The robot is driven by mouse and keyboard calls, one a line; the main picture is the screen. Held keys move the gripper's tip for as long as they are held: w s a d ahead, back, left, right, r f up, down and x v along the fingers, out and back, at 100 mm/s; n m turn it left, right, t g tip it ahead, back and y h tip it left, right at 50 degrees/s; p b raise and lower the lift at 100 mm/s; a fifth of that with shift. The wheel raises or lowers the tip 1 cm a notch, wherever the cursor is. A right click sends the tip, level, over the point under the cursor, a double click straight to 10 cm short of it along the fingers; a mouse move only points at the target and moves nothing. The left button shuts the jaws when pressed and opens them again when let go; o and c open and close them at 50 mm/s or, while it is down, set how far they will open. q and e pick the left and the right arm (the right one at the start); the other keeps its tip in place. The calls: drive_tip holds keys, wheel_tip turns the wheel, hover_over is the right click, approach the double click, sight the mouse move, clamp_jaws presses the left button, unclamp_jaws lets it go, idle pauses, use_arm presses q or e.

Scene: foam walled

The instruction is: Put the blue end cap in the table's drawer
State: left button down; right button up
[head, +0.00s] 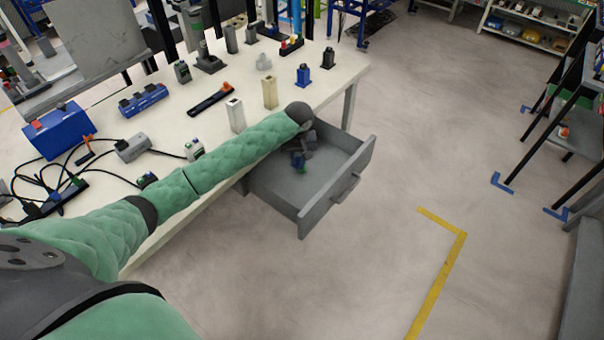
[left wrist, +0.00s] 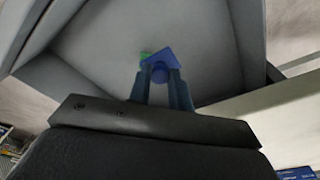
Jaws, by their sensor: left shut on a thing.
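The blue end cap (left wrist: 162,56) is between the fingertips of my left gripper (left wrist: 162,78) in the left wrist view. In the head view the left gripper (head: 299,160) reaches over the open drawer (head: 325,188) of the table. The gripper is shut on the blue end cap, which shows as a small blue spot there. The grey drawer is pulled out and its floor shows in the left wrist view (left wrist: 205,50). Whether the cap touches the drawer floor cannot be told. A small green patch (left wrist: 145,55) shows beside the cap. My right gripper is not in view.
The pale table (head: 325,95) carries several blocks, connectors and cables, with a blue box (head: 60,132) at left. The drawer's front wall and handle (head: 345,188) face the open floor. Shelving stands at far right.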

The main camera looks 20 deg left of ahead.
sight(297, 162)
use_arm(q)
drive_tip(key=f, duration=0.2)
drive_tip(key=f+p, duration=0.1)
drive_tip(key=f, duration=0.2)
drive_tip(key=shift+a, duration=0.2)
drive_tip(key=shift+d+f+p, duration=0.1)
drive_tip(key=shift+f+p, duration=0.75)
drive_tip(key=shift+f, duration=1.7)
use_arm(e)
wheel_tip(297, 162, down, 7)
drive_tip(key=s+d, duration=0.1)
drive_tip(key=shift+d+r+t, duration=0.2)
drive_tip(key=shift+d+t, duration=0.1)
use_arm(q)
drive_tip(key=c, duration=1.3)
unclamp_jaws()
drive_tip(key=shift+f, duration=0.1)
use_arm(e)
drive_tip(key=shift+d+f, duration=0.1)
